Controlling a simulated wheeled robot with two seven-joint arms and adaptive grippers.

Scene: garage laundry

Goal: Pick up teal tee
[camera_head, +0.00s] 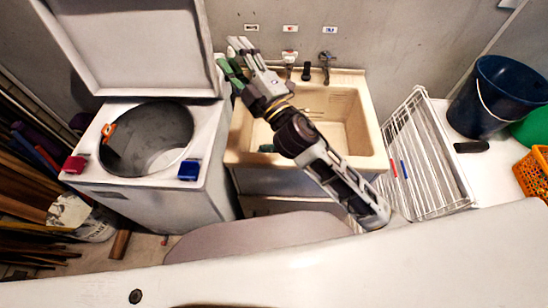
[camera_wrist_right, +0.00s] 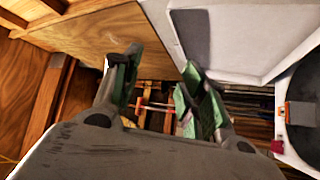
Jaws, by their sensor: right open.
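No teal tee can be made out for certain. A small dark teal patch (camera_head: 266,148) shows at the near left inside of the beige sink (camera_head: 372,120), partly behind my right arm; I cannot tell what it is. My right gripper (camera_head: 232,64) is above the sink's back left corner, beside the washer's raised lid. In the right wrist view the right gripper (camera_wrist_right: 162,64) has its two green-padded fingers apart, with nothing between them. The left gripper is not in view.
The white washer (camera_head: 150,197) stands open left of the sink, its lid (camera_head: 130,45) raised. An orange item (camera_head: 109,130) is at its drum opening. A wire rack (camera_head: 430,165), navy bucket (camera_head: 497,98) and orange basket (camera_head: 535,170) are on the right.

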